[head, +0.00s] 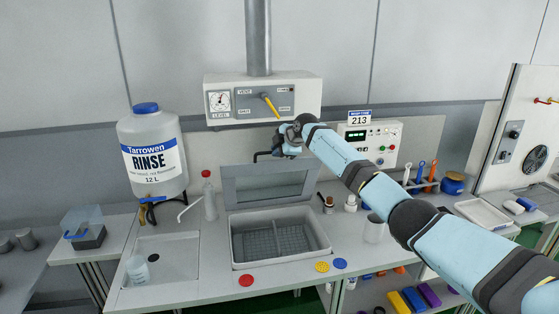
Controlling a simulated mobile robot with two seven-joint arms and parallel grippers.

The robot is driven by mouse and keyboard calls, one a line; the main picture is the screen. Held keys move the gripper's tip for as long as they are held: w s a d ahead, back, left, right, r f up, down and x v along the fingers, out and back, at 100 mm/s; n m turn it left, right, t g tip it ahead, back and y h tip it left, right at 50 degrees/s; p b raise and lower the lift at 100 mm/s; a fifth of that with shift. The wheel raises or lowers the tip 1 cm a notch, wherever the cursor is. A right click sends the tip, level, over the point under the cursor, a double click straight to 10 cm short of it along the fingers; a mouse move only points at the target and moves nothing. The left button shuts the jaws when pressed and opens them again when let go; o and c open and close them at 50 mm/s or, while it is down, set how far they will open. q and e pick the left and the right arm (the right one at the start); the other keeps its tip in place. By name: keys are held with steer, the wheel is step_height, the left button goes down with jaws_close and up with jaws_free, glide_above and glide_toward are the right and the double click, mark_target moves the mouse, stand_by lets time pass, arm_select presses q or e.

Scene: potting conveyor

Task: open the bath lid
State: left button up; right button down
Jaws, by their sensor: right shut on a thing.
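The bath (325,252) is a grey rectangular tank set in the bench, with a mesh-like rack visible inside. Its lid (237,195), a grey frame with a translucent pane, stands raised and tilted up at the back edge of the bath. The bath's opening is uncovered. A black bar handle (261,154) shows at the lid's top edge. My right gripper (281,149) is shut on the handle, and its fingers hide part of it. My left gripper is not in view.
A control box (215,85) with a gauge and yellow lever hangs just above my right gripper. A rinse bottle (152,153) stands left, by a squeeze bottle (210,200). A display unit (390,133) and a beaker (374,230) are near my right arm.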

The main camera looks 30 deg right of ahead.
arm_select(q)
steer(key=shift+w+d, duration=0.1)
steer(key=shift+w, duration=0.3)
arm_select(e)
steer(key=shift+w+d+r, duration=0.15)
steer(key=shift+w, duration=0.5)
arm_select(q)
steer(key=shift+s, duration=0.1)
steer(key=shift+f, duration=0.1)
arm_select(e)
steer(key=c, duration=1.2)
jaws_free()
steer(key=shift+o, duration=0.2)
arm_select(q)
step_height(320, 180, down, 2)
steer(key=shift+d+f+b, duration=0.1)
steer(key=shift+b, duration=1.1)
arm_select(e)
steer(key=v, duration=1.4)
